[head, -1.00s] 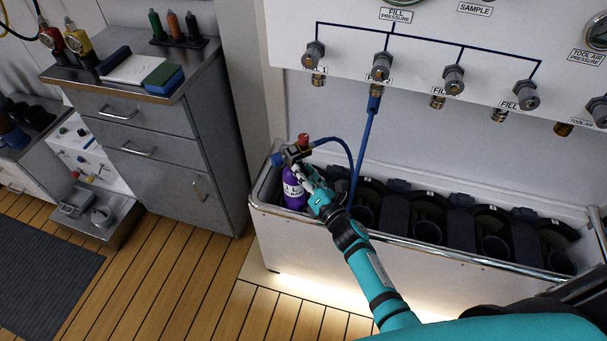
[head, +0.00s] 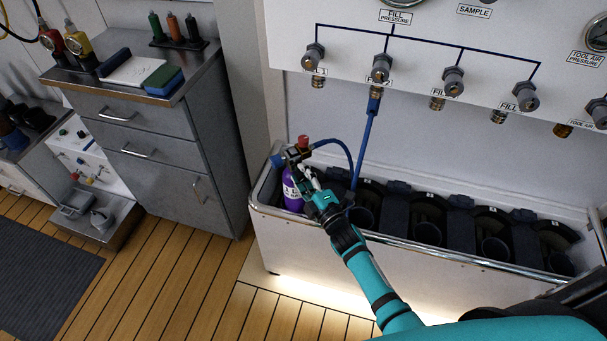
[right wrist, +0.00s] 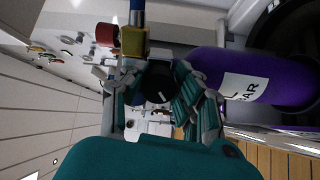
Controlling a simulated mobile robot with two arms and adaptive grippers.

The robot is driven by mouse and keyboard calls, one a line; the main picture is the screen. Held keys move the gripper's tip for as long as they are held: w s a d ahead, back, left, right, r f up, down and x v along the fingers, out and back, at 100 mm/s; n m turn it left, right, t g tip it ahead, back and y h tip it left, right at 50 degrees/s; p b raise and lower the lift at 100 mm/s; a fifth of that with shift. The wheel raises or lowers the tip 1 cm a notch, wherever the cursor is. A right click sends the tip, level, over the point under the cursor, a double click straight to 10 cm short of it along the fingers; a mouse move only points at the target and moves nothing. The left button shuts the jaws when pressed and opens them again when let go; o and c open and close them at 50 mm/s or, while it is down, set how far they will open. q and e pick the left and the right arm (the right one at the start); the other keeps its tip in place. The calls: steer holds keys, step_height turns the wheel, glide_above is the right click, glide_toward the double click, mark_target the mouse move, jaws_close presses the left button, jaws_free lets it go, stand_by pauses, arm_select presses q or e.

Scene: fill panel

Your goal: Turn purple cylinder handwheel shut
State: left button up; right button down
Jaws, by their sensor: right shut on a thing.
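The purple cylinder (head: 291,192) stands upright in the left end of the long trough, with a white label on its side. It also shows in the right wrist view (right wrist: 255,78). My right gripper (head: 303,174) is at the cylinder's top from the front right. In the right wrist view, its fingers (right wrist: 158,88) are shut on the black round handwheel (right wrist: 157,82), one on each side. A brass-coloured fitting (right wrist: 134,41) and a red knob (right wrist: 106,34) are beside it. In the head view the fingers partly hide the handwheel. My left gripper is out of view.
A blue hose (head: 365,143) runs from the panel's second fill outlet to the cylinder's valve. The trough (head: 330,228) has several empty black wells to the right. A grey drawer cabinet (head: 150,140) stands to the left.

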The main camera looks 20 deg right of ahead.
steer(key=m, duration=0.4)
steer(key=shift+p, duration=0.3)
steer(key=m, duration=0.3)
steer(key=shift+m+p, duration=0.3)
steer(key=shift+p, duration=0.05)
steer(key=m+p, duration=0.1)
steer(key=m, duration=0.5)
steer(key=shift+m+h, duration=0.3)
steer(key=shift+h, duration=0.1)
steer(key=m, duration=0.5)
steer(key=shift+a+f, duration=0.1)
steer(key=m, duration=0.6)
steer(key=shift+a, duration=0.1)
steer(key=shift+s+g, duration=0.1)
steer(key=shift+g, duration=0.2)
steer(key=c, duration=1)
jaws_free()
steer(key=shift+o, duration=0.2)
